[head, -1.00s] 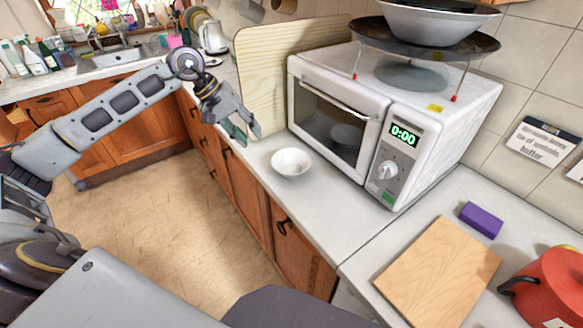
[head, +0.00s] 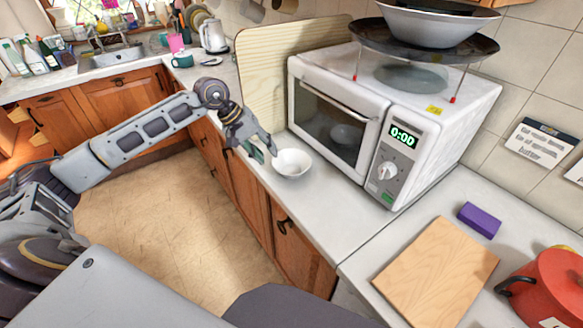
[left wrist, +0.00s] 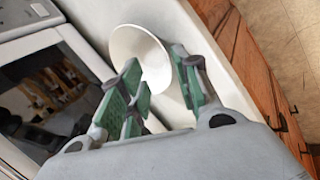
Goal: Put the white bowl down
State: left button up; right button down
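The white bowl (head: 291,164) stands upright on the light counter (head: 322,213), in front of the microwave. My left gripper (head: 266,153) is just left of the bowl, close to its rim, in the head view. In the left wrist view the bowl (left wrist: 138,52) lies just beyond the green-padded fingertips (left wrist: 162,80), which are spread apart with a clear gap. The fingers overlap the near side of the bowl there, and I cannot tell whether they touch it. My right gripper does not show.
The white microwave (head: 345,115) stands right behind the bowl, its door shut. A wooden board (head: 438,272), a purple sponge (head: 480,220) and a red pot (head: 545,290) are at the right. Counter in front of the bowl is clear up to its edge.

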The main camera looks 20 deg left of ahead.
aim_at(274, 162)
pick_arm(q)
jog(key=shift+f, duration=0.1)
jog(key=shift+a+p+x, duration=0.15)
jog(key=shift+p+x, duration=0.15)
jog(key=shift+x, duration=0.55)
jog(key=shift+a+p+x, duration=0.2)
jog(key=shift+p+x, duration=0.05)
jog(key=shift+x, duration=1.45)
jog(key=shift+f, duration=0.15)
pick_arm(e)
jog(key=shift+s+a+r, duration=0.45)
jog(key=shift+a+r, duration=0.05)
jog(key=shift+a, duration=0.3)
pick_arm(q)
jog(key=shift+c, duration=0.2)
grip_shut()
jog(key=shift+w, duration=0.1)
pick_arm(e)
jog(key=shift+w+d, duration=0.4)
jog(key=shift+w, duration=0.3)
